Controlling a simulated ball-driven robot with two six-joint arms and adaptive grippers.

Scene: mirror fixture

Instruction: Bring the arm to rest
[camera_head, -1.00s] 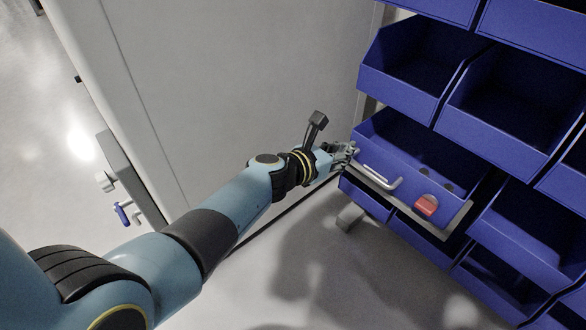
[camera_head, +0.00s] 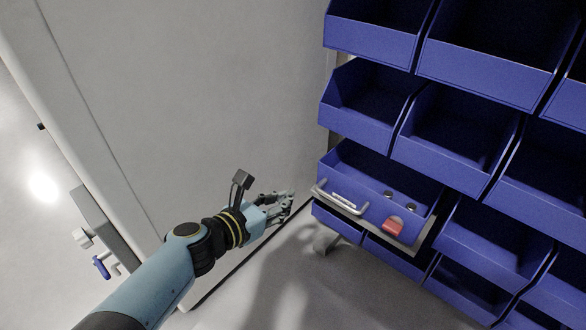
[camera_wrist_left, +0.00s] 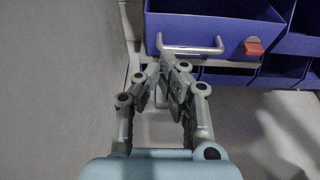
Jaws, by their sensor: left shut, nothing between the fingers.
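My left gripper (camera_head: 288,200) is in the head view, just left of a blue drawer bin (camera_head: 372,210) with a silver handle (camera_head: 340,197) and a red tab (camera_head: 393,226). The gripper is apart from the handle. In the left wrist view the left gripper (camera_wrist_left: 166,68) has its fingertips together with nothing between them. The handle (camera_wrist_left: 190,50), red tab (camera_wrist_left: 254,46) and bin (camera_wrist_left: 215,27) show beyond the fingertips. My right gripper is not in view.
A rack of blue bins (camera_head: 455,145) fills the right side. A pale grey panel (camera_head: 200,90) stands behind and left of my arm. A blue-handled fitting (camera_head: 102,266) is at the far left. Grey floor (camera_head: 290,295) is open below the gripper.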

